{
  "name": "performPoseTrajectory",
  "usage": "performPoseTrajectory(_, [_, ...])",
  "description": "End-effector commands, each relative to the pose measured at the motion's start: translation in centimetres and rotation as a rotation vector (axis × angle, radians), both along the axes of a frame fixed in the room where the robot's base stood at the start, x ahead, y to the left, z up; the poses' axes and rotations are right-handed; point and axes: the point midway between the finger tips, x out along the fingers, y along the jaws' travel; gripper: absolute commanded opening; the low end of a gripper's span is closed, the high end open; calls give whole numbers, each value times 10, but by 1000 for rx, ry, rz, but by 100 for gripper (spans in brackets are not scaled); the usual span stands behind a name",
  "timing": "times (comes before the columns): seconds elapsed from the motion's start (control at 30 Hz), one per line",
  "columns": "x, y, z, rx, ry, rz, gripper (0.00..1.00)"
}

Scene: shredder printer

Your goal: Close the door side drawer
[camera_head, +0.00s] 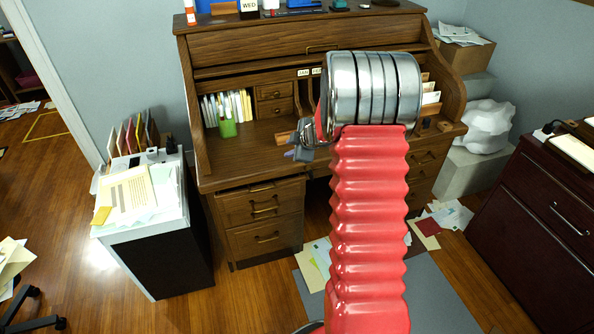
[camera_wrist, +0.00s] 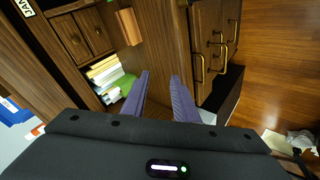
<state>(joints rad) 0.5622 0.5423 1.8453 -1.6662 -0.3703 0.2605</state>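The wooden roll-top desk (camera_head: 250,155) stands against the back wall. Its left pedestal, on the doorway side, has drawers (camera_head: 240,208) with brass handles. Their fronts and several handles also show in the wrist view (camera_wrist: 207,25). I cannot clearly tell how far any of these drawers stands out. My gripper (camera_head: 298,152) is above the desk's front edge, up and right of the left drawers. In the wrist view my gripper (camera_wrist: 160,82) has its two purple fingers apart, with nothing between them. My red arm hides part of the desk's middle and right side.
A dark cabinet topped with papers (camera_head: 150,245) stands left of the desk. A dark red cabinet (camera_head: 545,215) is at the right. Wooden floor is open in front of the left drawers.

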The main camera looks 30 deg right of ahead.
Motion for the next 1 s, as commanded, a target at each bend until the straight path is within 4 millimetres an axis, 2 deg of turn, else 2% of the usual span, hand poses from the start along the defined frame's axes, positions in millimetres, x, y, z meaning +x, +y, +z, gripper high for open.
performPoseTrajectory(0.03, [2,5,20,-12,-23,-29,27])
performPoseTrajectory(0.2, [0,15,74,-32,-81,-151,27])
performPoseTrajectory(0.37, [-12,28,119,-34,-124,-262,27])
performPoseTrajectory(0.5, [-30,42,152,-20,-150,-358,27])
performPoseTrajectory(0.73, [-70,69,193,33,-168,-505,27])
performPoseTrajectory(1.0, [-131,109,218,133,-143,-650,27])
